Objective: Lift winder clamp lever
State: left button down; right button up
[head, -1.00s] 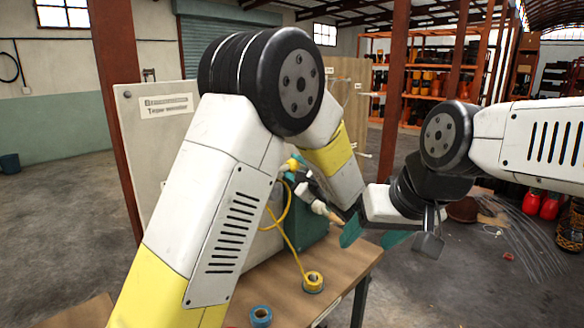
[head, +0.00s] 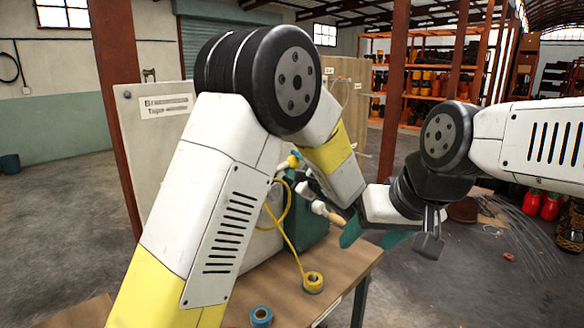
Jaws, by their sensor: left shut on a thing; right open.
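The winder is a green machine (head: 312,238) on the wooden table, largely hidden behind my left arm. My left gripper (head: 308,190) is at the lever, mostly covered by my own forearm. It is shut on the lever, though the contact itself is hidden. My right gripper (head: 372,236) is open and empty to the right of the handle, with teal fingertips apart.
A yellow roll (head: 313,283) and a blue roll (head: 261,316) lie on the wooden tabletop (head: 290,300). A yellow strand runs from the machine to the yellow roll. A pale labelled panel (head: 150,130) stands behind my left arm.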

pick_arm(q)
jog(key=r+n, duration=0.1)
jog(key=r, duration=0.1)
jog(key=s+a+r+n, duration=0.1)
jog(key=r+n, duration=0.1)
jog(key=r+n+t+y, duration=0.1)
jog(key=r+n, duration=0.1)
jog(key=shift+s+a+r, duration=0.2)
jog(key=shift+r, duration=0.15)
jog(key=s+a+r+n+y, duration=0.3)
jog(key=s+a+r+n, duration=0.1)
jog(key=n, duration=0.3)
jog(key=shift+r+n, duration=0.4)
jog(key=shift+r, duration=0.5)
jog(key=shift+s+a, duration=0.1)
jog(key=shift+a, duration=0.05)
jog(key=c, duration=0.9)
grip_release()
jog(key=shift+s, duration=0.1)
jog(key=shift+c, duration=0.2)
